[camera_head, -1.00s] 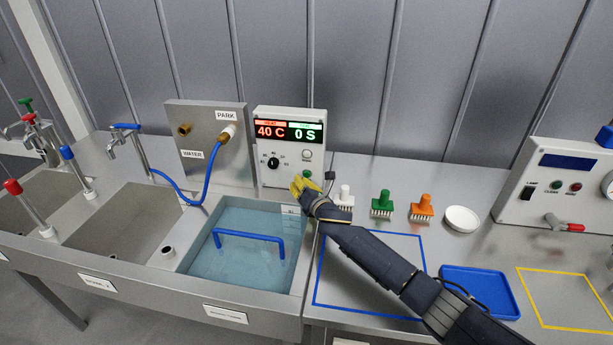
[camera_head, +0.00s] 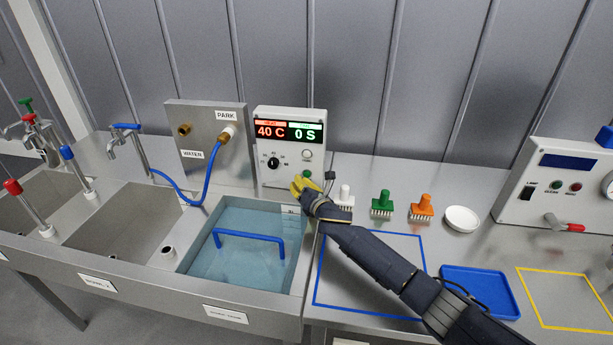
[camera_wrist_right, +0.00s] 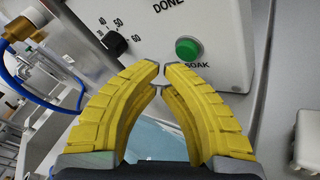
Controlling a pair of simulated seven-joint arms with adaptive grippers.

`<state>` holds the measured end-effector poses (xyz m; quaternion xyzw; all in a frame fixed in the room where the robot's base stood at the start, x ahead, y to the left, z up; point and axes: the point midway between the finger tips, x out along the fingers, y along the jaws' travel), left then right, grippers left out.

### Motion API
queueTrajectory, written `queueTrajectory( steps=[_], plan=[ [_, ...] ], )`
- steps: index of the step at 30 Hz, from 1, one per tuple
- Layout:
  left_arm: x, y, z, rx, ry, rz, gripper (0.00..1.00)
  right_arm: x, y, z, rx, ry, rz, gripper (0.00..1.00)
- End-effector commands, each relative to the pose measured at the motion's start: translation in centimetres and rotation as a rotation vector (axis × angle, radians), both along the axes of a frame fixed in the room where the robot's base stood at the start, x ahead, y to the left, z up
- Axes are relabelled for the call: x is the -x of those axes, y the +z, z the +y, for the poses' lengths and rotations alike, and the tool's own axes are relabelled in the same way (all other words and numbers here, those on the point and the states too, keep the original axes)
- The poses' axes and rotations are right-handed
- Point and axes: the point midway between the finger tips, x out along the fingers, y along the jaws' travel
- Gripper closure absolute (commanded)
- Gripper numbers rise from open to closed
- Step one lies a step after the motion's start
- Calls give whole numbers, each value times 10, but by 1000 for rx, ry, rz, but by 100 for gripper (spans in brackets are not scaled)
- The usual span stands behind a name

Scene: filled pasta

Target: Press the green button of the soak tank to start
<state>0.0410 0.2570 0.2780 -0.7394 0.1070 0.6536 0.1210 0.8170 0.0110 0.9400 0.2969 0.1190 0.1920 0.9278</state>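The soak tank's white control box (camera_head: 290,129) stands behind the water-filled tank (camera_head: 246,284). Its display reads 40 C and 0 S. The green button (camera_wrist_right: 188,50), labelled SOAK, is on the box's front, close beyond my fingertips in the right wrist view. In the head view the button (camera_head: 307,173) shows just above my yellow fingers. My right gripper (camera_wrist_right: 161,70) has its fingertips together, with nothing between them. It is in front of the box's lower right, apart from the button as far as I can see; the right gripper (camera_head: 298,185) shows small in the head view. My left gripper is out of view.
A black dial (camera_wrist_right: 115,42) is left of the button. A blue handle (camera_head: 250,237) spans the tank. White, green (camera_head: 381,204) and orange (camera_head: 422,208) brushes and a white dish (camera_head: 462,219) stand right of my gripper. A blue hose (camera_head: 190,190) hangs at left.

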Motion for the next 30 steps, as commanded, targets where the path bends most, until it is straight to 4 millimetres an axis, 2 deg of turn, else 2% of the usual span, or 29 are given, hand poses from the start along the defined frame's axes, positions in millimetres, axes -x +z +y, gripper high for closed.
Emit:
queueTrajectory(
  steps=[30],
  plan=[
    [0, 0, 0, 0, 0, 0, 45, -8, 0, -2, 0, 0, 0, 100]
  ],
)
